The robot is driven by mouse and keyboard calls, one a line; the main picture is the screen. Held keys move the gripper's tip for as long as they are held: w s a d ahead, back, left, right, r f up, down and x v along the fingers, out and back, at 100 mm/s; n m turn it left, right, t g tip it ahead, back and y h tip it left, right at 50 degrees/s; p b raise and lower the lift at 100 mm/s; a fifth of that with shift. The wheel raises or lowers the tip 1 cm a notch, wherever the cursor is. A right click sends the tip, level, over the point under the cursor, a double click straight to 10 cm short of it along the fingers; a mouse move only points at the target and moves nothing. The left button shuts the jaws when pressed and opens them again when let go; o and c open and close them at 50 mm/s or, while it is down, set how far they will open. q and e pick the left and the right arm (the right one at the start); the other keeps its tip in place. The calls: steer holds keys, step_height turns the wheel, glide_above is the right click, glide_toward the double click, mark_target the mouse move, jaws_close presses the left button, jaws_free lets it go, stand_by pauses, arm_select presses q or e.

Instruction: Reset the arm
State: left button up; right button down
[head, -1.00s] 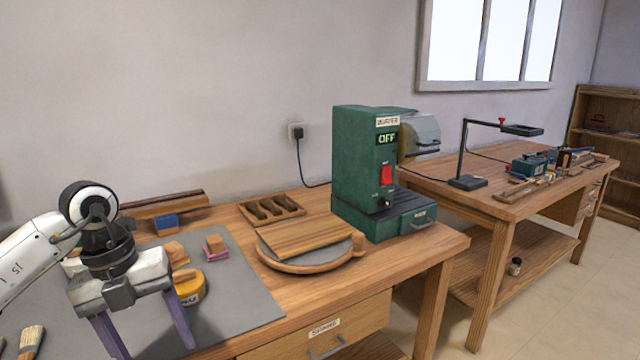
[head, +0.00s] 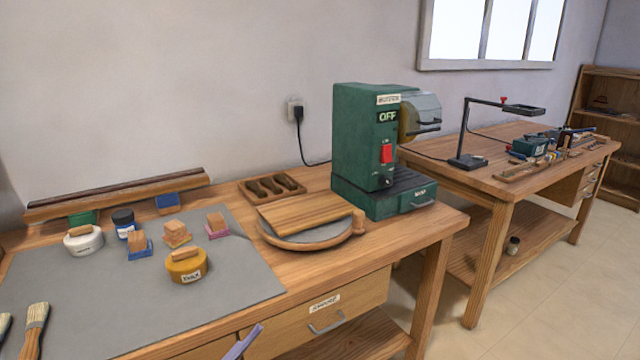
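Only a purple finger of my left gripper (head: 243,343) shows, at the bottom edge of the head view, in front of the drawer. It is low and apart from the objects on the bench. The rest of that gripper and its arm are out of the picture, so I cannot tell how wide it is. Nothing is visible in its grip. My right gripper is not in view.
The wooden bench (head: 395,235) bears a grey mat (head: 105,305) with jars, small blocks and brushes. A round board (head: 320,243) with a wooden plank (head: 300,217) lies beside the green buffer machine (head: 360,150), which reads OFF. Another bench (head: 480,180) stands at right.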

arm_select(q)
steer(key=s+a+f+n+g+y, duration=0.3)
steer(key=s+f, duration=0.5)
steer(key=f, duration=0.4)
steer(key=s+a+f+n+g+y, duration=0.4)
steer(key=s+f, duration=0.5)
steer(key=f, duration=0.3)
steer(key=shift+s+a+n+y, duration=0.3)
steer(key=shift+a+n+y, duration=0.3)
steer(key=shift+n, duration=0.2)
